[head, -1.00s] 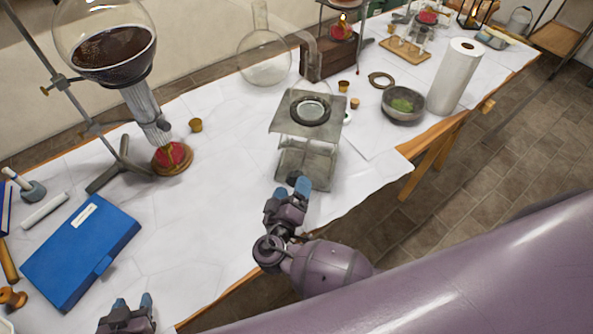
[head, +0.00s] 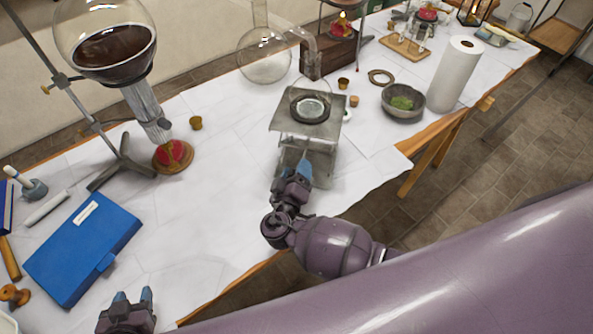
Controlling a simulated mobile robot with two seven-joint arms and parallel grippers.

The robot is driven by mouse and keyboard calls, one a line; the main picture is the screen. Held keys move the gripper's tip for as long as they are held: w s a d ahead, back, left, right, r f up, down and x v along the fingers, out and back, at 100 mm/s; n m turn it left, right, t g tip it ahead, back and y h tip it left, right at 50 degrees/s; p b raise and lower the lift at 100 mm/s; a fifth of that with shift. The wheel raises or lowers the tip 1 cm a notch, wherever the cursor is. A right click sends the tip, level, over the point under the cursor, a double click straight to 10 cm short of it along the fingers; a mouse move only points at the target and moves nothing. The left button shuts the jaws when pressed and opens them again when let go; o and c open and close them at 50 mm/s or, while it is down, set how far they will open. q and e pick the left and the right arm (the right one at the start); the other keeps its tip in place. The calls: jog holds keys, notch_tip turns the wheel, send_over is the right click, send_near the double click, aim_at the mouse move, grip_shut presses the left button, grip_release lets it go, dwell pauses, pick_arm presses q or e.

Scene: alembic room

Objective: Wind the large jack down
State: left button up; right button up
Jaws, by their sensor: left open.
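The large jack (head: 317,128) stands near the front edge of the white-covered table, with a grey top plate and a ring with a glass dish (head: 311,107) on it. There is a visible gap between its top plate and base. My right gripper (head: 292,173) is at the near side of the jack's lower part, its blue fingertips where the knob was seen. The knob is hidden now, and I cannot tell whether the fingers grip it. My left gripper (head: 133,297) is open and empty at the bottom left, over the table's front edge, far from the jack.
A blue case (head: 80,250) lies at left. A large flask of dark liquid (head: 118,50) hangs on a stand above a red burner (head: 173,154). A grey bowl (head: 403,102) and a paper roll (head: 454,77) stand right of the jack. The table between case and jack is clear.

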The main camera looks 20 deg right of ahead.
jog(key=shift+c, duration=0.8)
